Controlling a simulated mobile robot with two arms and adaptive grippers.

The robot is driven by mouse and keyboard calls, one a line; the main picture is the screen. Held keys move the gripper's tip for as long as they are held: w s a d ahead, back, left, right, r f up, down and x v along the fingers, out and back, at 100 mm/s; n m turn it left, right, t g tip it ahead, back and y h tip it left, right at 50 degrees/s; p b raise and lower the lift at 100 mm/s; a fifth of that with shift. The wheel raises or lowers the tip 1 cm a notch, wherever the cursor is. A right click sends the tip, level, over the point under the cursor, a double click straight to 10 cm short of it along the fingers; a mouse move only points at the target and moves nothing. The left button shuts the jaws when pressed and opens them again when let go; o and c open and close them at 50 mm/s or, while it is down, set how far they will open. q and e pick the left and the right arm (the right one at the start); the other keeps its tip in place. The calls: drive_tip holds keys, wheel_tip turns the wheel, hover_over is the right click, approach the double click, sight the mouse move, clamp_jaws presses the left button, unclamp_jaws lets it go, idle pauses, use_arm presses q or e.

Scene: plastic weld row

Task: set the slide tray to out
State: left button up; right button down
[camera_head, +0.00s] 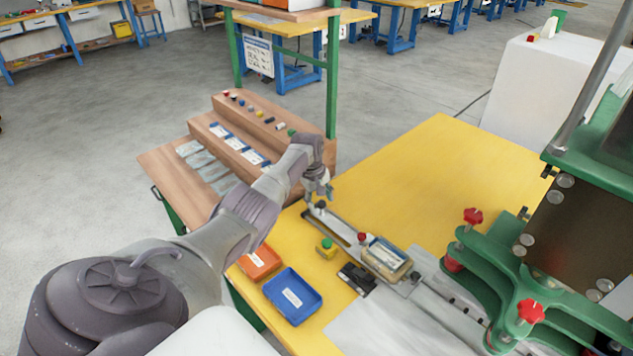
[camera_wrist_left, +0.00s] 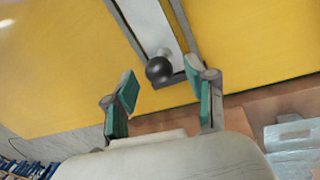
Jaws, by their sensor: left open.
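The slide tray (camera_head: 345,229) is a narrow grey metal strip on the yellow table, running from near my left gripper down toward the green machine. A dark round knob (camera_wrist_left: 160,69) stands at its far end; the strip also shows in the left wrist view (camera_wrist_left: 150,25). My left gripper (camera_head: 319,194) is open just above the knob. In the left wrist view the knob appears between the two green-padded fingertips (camera_wrist_left: 161,82), with no clear contact. A clear-topped part with a white label (camera_head: 386,255) sits at the strip's machine end. My right gripper is not in view.
A blue bin (camera_head: 292,296) and an orange bin (camera_head: 260,262) stand at the table's left edge. A green button on a yellow box (camera_head: 326,247) is beside the strip. The green machine with red knobs (camera_head: 530,311) fills the right. The far yellow tabletop (camera_head: 440,170) is clear.

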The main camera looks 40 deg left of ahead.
use_arm(q)
wheel_tip(320, 180, up, 11)
drive_tip(key=s, duration=0.2)
drive_tip(key=shift+a, duration=0.4)
drive_tip(key=shift+s, duration=0.15)
